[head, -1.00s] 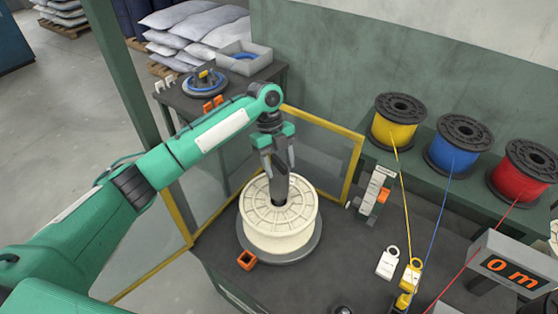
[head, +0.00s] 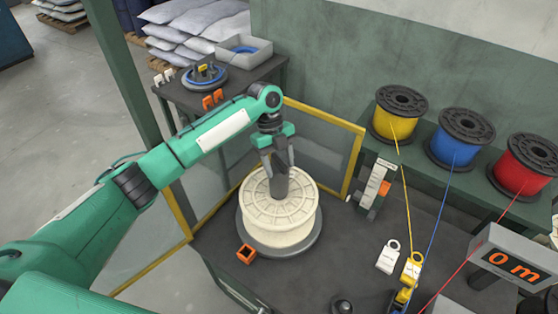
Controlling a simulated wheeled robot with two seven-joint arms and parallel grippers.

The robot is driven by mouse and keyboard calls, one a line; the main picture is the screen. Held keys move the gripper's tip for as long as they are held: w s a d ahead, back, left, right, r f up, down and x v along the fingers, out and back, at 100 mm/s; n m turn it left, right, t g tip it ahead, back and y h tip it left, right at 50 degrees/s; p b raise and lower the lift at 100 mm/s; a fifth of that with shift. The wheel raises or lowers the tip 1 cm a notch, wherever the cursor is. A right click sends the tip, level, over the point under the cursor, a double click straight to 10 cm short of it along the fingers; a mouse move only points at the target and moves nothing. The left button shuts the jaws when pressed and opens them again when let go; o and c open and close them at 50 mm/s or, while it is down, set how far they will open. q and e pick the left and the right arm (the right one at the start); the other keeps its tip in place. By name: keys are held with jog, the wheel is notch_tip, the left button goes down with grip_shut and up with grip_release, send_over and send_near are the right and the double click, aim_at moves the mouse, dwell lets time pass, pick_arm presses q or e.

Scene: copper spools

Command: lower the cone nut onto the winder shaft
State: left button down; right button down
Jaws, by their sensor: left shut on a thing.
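My left gripper (head: 278,160) is shut on the dark grey cone nut (head: 279,186) and holds it upright over the middle of the cream spool (head: 267,221). The nut's lower end is at the spool's centre hole; I cannot tell whether it touches. The winder shaft is hidden by the nut and the spool. The spool stands on a round grey base plate (head: 247,247) on the dark bench. My right gripper is not in view.
A yellow-framed clear guard (head: 328,165) stands behind the cream spool.

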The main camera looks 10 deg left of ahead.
pick_arm(q)
jog(key=shift+f, duration=0.35)
jog(key=shift+c, duration=2.3)
grip_release()
jog(key=shift+w+a+r, duration=0.1)
jog(key=shift+r, duration=0.15)
jog(key=b+v, duration=0.4)
jog(key=v, duration=0.9)
